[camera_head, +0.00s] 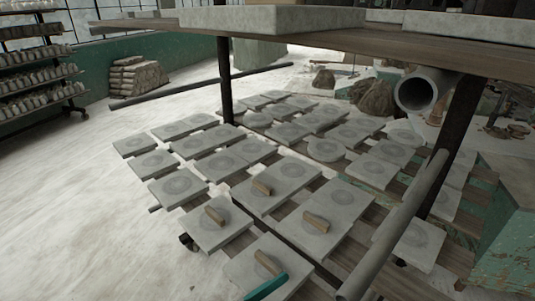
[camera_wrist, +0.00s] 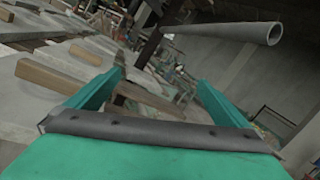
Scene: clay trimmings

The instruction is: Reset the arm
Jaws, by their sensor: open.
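My gripper (camera_wrist: 160,78) shows in the wrist view with its two teal fingers spread wide apart. Nothing is held between them. Behind the gap are dark posts and a blurred, cluttered background. In the head view only a teal piece of my gripper (camera_head: 267,287) shows at the bottom edge, in front of the nearest grey slab (camera_head: 240,270). A tan block (camera_head: 268,263) lies on that slab, close beside the teal piece. In the wrist view, tan blocks (camera_wrist: 48,76) lie on the slabs to the left of the left finger, apart from it. The rest of my arm is hidden.
More tan blocks lie on slabs (camera_head: 214,216), (camera_head: 316,222) and (camera_head: 262,187). Several slabs cover the low rack. A shelf (camera_head: 390,45) overhangs it, with a pipe (camera_head: 428,90) and posts. A green cabinet (camera_head: 505,245) stands right. The floor (camera_head: 70,200) at left is clear.

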